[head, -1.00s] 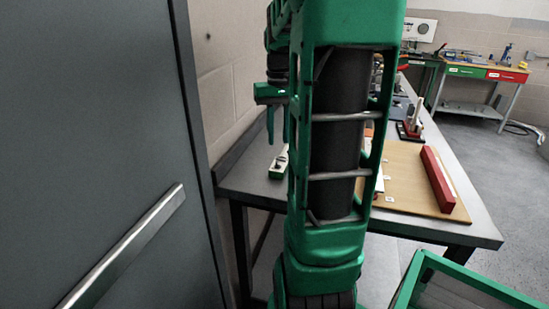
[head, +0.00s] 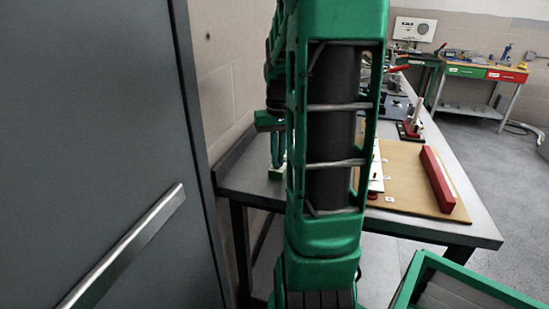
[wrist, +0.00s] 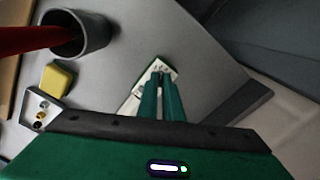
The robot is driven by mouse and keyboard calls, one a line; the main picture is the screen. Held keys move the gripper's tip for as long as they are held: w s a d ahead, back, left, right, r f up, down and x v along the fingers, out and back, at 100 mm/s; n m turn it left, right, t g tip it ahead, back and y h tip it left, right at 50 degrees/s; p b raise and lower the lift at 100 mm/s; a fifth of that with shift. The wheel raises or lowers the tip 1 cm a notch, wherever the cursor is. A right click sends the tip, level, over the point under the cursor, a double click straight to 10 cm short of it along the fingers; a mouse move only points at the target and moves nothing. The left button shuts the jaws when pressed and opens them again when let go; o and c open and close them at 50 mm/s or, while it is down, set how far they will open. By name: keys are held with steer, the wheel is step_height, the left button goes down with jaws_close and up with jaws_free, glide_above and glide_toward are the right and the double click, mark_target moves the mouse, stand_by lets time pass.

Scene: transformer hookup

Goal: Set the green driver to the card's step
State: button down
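The green driver is a small green block with a pale top. It stands on the grey bench in the head view (head: 276,173), partly hidden by my arm and fingers. In the wrist view the driver (wrist: 136,100) is tilted, and its pale face carries small dark details. My gripper (wrist: 162,76) has its two green fingers close together, with a thin gap, pointing at that face. The tips overlap it; I cannot tell if they touch it. In the head view my gripper (head: 278,165) is right above the driver. I cannot make out a readable card.
In the wrist view a grey cup (wrist: 92,38) holds a red thing, near a yellow block (wrist: 57,80) and a white plate with holes (wrist: 38,108). In the head view a wooden board (head: 405,180) carries a red bar (head: 438,180). A grey door (head: 90,130) stands left.

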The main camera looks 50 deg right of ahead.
steer(key=shift+m, duration=3.1)
steer(key=c, duration=1.9)
jaws_free()
step_height(320, 180, up, 11)
steer(key=shift+f, duration=0.15)
